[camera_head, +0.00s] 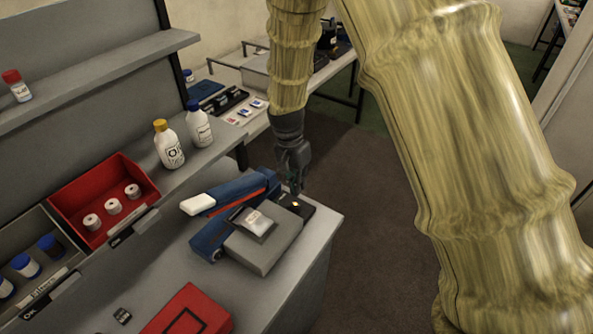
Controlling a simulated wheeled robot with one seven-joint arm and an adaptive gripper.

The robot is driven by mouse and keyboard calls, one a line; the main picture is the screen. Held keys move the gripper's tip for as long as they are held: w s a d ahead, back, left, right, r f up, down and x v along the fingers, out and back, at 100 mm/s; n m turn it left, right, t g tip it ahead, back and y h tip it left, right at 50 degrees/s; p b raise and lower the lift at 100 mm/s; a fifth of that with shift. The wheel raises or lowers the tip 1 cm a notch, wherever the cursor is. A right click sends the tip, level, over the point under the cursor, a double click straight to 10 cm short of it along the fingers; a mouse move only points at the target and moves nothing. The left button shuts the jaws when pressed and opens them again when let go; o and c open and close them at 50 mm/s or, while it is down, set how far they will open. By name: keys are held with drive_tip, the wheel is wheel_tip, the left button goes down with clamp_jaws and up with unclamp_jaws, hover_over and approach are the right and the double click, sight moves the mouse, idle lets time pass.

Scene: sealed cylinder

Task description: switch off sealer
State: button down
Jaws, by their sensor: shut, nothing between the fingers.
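The sealer (222,233) stands at the right end of the grey workbench. It has a blue body and arm with a red strip and a white handle (197,205) at its left. A small pouch (251,223) lies on its grey plate (268,247). At its back right is a black part with a small glowing yellow spot (296,205), perhaps the switch. My gripper (294,187) is shut and empty, pointing down just above that black part. I cannot tell whether the fingertips touch it.
A red bin (67,203) with white rolls and a grey bin with blue-capped jars stand at the left. Two bottles (168,148) stand behind the sealer. A red box (183,314) lies at the front. The floor to the right is clear.

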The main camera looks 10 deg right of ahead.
sight(302, 205)
wheel_tip(302, 205, down, 3)
drive_tip(key=shift+d+f+p, duration=0.1)
drive_tip(key=shift+d+p, duration=0.05)
drive_tip(key=shift+p, duration=0.45)
drive_tip(key=shift+s+d+f+p, duration=0.1)
drive_tip(key=shift+s+f+p, duration=0.2)
drive_tip(key=shift+f, duration=0.3)
drive_tip(key=shift+w+d+f, duration=0.1)
drive_tip(key=shift+f, duration=0.7)
